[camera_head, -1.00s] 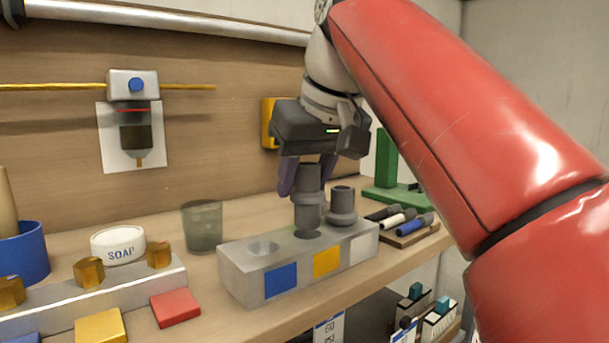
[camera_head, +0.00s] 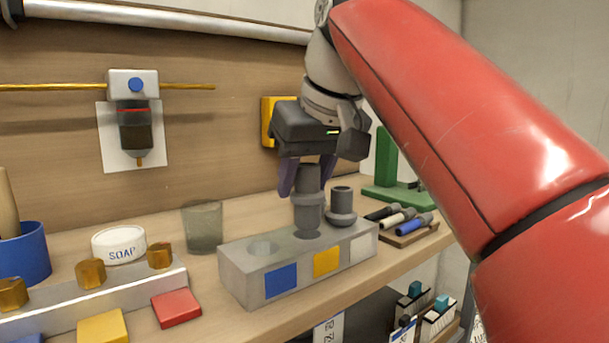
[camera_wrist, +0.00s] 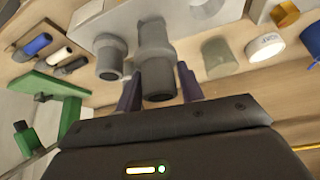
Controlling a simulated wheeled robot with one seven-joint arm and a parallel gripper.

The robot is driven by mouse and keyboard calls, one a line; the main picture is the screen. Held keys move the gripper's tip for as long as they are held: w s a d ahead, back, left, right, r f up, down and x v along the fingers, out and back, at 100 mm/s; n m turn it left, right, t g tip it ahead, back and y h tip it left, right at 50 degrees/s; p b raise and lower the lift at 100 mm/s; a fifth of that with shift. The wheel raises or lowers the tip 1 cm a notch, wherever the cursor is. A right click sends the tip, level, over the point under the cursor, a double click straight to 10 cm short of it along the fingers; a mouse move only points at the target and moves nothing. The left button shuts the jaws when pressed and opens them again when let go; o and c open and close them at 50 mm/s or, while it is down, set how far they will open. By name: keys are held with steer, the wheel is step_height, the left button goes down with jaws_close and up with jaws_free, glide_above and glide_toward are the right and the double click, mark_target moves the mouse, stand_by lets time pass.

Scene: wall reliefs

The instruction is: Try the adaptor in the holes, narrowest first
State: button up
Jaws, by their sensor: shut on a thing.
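A grey block (camera_head: 240,277) on the shelf has a blue square (camera_head: 281,280) at left, a yellow square (camera_head: 326,261) in the middle and a white square (camera_head: 361,248) at right. My gripper (camera_head: 307,180) is shut on a grey stepped adaptor (camera_head: 308,212), upright over the middle hole. Its lower end is at the hole's mouth; I cannot tell whether it is inside. A similar grey fitting (camera_head: 342,205) stands at the right position and covers any hole there. The left hole (camera_head: 263,247) is empty. The wrist view shows the adaptor (camera_wrist: 155,50) between my purple fingers.
A glass (camera_head: 203,226) stands behind the block's left end. A soap dish (camera_head: 118,245), blue cup (camera_head: 24,255) and rail with amber knobs (camera_head: 160,282) are left. Markers (camera_head: 410,228) and a green stand (camera_head: 387,165) are right.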

mark_target(313, 179)
steer(key=shift+f+b, duration=1.6)
steer(key=shift+f, duration=0.45)
steer(key=shift+c, duration=0.2)
steer(key=o, duration=1.1)
steer(key=shift+c, duration=0.2)
steer(key=p+v, duration=0.3)
steer(key=v, duration=0.5)
steer(key=shift+a, duration=0.1)
